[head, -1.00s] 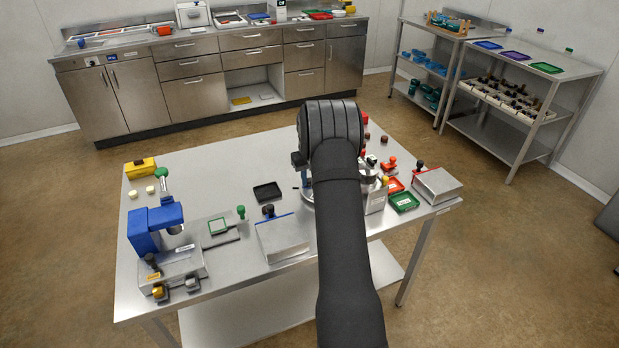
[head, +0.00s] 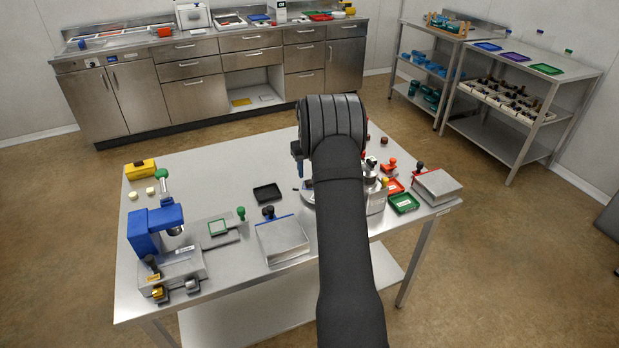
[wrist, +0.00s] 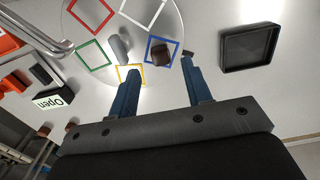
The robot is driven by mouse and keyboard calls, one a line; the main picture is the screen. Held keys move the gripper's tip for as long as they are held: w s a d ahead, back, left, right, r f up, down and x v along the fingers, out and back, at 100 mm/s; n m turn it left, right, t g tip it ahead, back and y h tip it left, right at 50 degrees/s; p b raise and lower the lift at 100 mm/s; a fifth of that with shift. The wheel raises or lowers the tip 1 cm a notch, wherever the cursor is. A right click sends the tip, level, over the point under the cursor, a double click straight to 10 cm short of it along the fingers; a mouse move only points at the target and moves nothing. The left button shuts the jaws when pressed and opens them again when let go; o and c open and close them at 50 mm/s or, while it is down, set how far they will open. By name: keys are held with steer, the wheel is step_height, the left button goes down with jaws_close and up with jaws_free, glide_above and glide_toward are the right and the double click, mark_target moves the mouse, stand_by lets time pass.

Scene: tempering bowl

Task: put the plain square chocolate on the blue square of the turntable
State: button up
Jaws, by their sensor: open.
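The turntable (wrist: 108,77) is a pale disc with coloured square outlines, including red, green, white and yellow. In the wrist view a brown chocolate (wrist: 161,55) sits inside the blue square (wrist: 149,44), seemingly resting on the disc. Its top is too small to tell whether it is plain. My gripper (wrist: 160,67) is open, one finger on each side of the chocolate in the picture, with gaps to both.
A grey post (wrist: 119,48) stands on the turntable. A black tray (wrist: 232,65) lies to its right. An "Open" sign (wrist: 55,101) and metal rails (wrist: 38,38) are at the left. In the head view a blue press (head: 152,232) stands at the table's left.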

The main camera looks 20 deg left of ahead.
step_height(320, 180, up, 8)
steer(key=shift+f, duration=0.2)
steer(key=shift+f, duration=4.05)
